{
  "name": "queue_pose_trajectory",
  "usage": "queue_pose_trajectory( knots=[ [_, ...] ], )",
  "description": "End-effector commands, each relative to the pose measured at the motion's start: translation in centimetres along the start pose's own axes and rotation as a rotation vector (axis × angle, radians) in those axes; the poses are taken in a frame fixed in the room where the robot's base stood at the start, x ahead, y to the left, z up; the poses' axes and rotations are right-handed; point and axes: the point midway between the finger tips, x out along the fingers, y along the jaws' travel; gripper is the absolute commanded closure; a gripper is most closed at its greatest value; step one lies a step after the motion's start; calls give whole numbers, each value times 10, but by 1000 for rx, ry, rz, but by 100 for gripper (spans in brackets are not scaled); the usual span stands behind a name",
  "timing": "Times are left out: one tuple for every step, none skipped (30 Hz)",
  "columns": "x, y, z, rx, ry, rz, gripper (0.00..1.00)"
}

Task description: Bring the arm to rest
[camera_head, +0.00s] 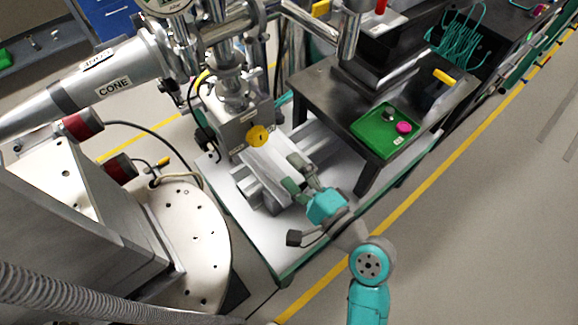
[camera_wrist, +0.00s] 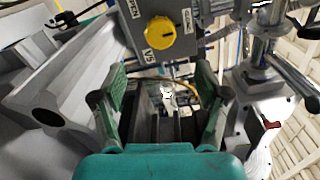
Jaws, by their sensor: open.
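My teal arm reaches up from the bottom right in the head view, with my gripper (camera_head: 296,174) over the white-topped bench in front of the grey metal block. In the wrist view my gripper (camera_wrist: 160,88) has its two green-padded fingers spread wide, with nothing held between them. A round yellow knob (camera_wrist: 160,31) on a labelled grey box sits just beyond the fingertips, not touched by them. The same yellow knob shows in the head view (camera_head: 258,136), up and left of my gripper.
A dark raised table (camera_head: 343,107) stands to the right, bearing a green tray (camera_head: 368,142) with a pink knob-like piece. The floor at right is clear past a yellow line.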

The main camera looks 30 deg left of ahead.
Motion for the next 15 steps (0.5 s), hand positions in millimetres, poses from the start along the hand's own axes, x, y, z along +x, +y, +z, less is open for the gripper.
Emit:
queue_pose_trajectory(
  knots=[
    [0,0,0,0,0,0,26],
    [0,0,0,0,0,0,26],
    [0,0,0,0,0,0,26],
    [0,0,0,0,0,0,26],
    [0,0,0,0,0,0,26],
    [0,0,0,0,0,0,26],
    [0,0,0,0,0,0,26],
    [0,0,0,0,0,0,26],
    [0,0,0,0,0,0,26],
    [0,0,0,0,0,0,26],
    [0,0,0,0,0,0,26],
    [0,0,0,0,1,0,26],
    [-1,1,-1,-2,4,1,26],
    [-2,3,-2,-4,11,3,26],
    [-5,6,-4,-11,26,5,26]
  ],
)
